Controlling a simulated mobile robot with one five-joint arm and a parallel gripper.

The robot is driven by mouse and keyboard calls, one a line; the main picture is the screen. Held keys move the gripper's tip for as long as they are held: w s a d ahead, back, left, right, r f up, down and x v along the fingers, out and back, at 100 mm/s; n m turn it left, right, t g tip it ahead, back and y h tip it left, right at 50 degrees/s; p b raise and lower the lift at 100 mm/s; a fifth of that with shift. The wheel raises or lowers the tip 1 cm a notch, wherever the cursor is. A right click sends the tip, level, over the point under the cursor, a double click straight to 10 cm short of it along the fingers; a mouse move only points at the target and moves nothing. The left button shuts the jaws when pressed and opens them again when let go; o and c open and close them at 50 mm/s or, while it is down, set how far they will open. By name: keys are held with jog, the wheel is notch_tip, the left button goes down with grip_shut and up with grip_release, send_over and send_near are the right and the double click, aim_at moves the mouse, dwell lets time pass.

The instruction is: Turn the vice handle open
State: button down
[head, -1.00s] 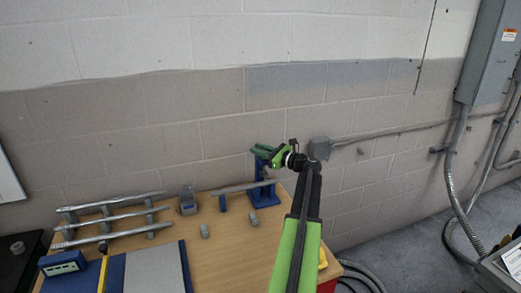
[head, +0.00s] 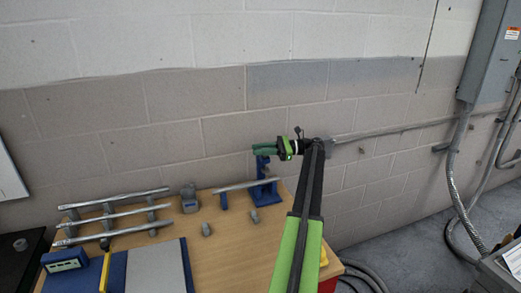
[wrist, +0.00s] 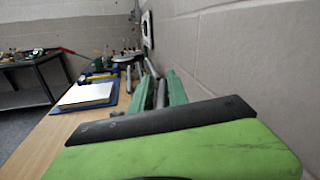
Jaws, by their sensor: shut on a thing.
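The blue vice (head: 263,188) stands at the back right edge of the wooden bench in the head view, with a grey pipe (head: 236,187) running left from it. My gripper (head: 262,149) is at the top of the vice, its green fingers pointing left and nearly level. In the wrist view the two green fingers (wrist: 161,93) stand close together with a narrow grey piece between them. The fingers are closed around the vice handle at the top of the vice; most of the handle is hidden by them.
A rack of grey pipes (head: 113,218) stands at the bench's left. Small grey fittings (head: 206,229) lie in the middle. A blue mat with a grey plate (head: 155,268) is at the front. The block wall (head: 350,105) is close behind the vice.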

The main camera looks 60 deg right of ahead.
dwell(0.6)
jog(key=c, duration=1.5)
grip_release()
jog(key=shift+d, duration=0.1)
jog(key=shift+n, duration=0.3)
